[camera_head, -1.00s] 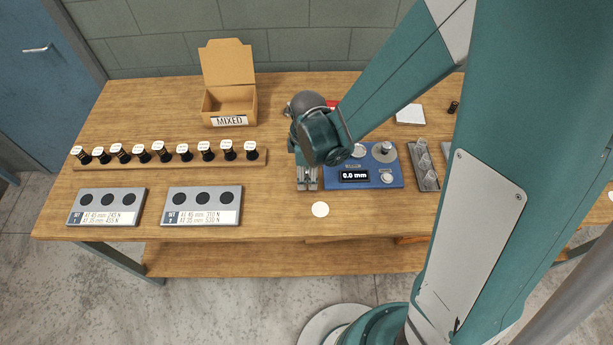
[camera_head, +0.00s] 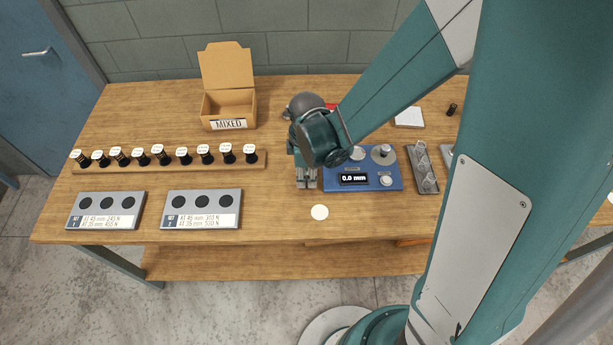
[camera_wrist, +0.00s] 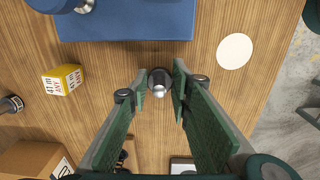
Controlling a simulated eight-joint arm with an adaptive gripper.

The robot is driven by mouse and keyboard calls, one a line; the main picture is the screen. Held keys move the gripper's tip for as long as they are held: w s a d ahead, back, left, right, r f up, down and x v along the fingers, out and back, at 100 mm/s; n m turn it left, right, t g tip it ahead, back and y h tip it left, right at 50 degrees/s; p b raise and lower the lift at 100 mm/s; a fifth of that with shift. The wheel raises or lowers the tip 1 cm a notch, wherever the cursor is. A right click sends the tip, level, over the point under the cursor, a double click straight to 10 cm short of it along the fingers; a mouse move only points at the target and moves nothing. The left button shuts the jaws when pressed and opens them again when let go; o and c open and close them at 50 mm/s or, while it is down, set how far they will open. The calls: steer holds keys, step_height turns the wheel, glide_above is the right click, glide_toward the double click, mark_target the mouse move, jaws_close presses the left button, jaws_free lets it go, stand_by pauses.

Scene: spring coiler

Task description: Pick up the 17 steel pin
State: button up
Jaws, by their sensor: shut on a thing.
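My gripper (camera_head: 307,182) points down at the wooden table, just left of the blue gauge. In the wrist view its two fingers (camera_wrist: 160,92) are closed on a small upright cylinder with a bright metal top, the steel pin (camera_wrist: 158,88). A dark ring shows around the pin's far end. The pin is hidden by the gripper in the head view, and I cannot read any number on it. I cannot tell whether it touches the table.
The blue gauge (camera_head: 354,178), reading 0.0 mm, stands close on the right. A white disc (camera_head: 320,212) lies in front. A rack of several springs (camera_head: 170,165), two grey set trays (camera_head: 202,220) and the MIXED box (camera_head: 229,106) are to the left. A yellow box (camera_wrist: 62,79) shows in the wrist view.

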mark_target(307, 172)
steer(key=shift+r+p, duration=0.6)
steer(key=shift+r, duration=4.15)
